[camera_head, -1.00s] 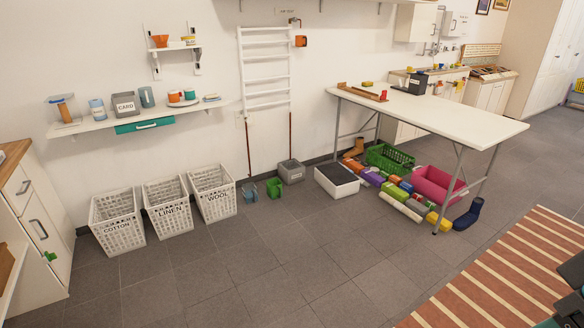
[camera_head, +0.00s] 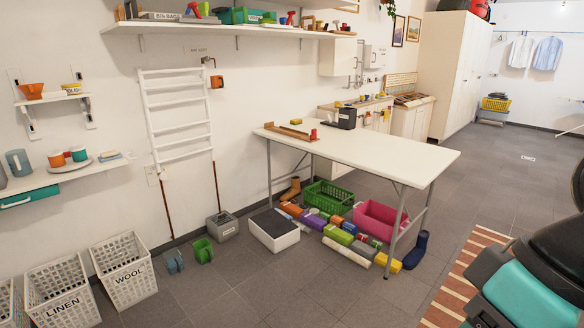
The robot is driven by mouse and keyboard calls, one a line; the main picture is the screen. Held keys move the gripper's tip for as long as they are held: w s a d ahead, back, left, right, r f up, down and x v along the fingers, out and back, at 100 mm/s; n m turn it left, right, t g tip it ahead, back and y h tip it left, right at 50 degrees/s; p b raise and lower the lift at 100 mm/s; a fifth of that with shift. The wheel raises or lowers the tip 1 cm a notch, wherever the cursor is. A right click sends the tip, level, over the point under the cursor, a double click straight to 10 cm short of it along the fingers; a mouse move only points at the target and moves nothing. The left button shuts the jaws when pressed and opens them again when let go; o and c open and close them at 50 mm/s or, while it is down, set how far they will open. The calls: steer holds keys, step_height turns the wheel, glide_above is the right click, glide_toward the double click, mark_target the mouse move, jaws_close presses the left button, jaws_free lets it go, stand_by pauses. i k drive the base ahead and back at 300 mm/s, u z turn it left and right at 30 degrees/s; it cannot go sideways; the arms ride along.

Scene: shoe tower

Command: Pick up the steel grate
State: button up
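I cannot make out a steel grate for certain in this view. A low white box (camera_head: 274,239) with a dark flat top stands on the floor left of the table; whether that top is a grate is too small to tell. Dark and teal parts at the lower right edge look like my own arm or body. My gripper's fingers do not show.
A white table (camera_head: 372,158) stands over a green crate (camera_head: 328,196), a pink bin (camera_head: 380,219) and several coloured items. A grey bin (camera_head: 222,226), a green object (camera_head: 203,251) and white baskets (camera_head: 124,270) line the wall. A striped rug (camera_head: 468,272) lies right; the front floor is clear.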

mark_target(221, 217)
steer(key=u, duration=0.25)
steer(key=i, duration=2.7)
steer(key=u, duration=1.05)
steer(key=i, duration=2)
steer(key=u, duration=0.8)
steer(key=i, duration=0.45)
steer(key=u, duration=0.15)
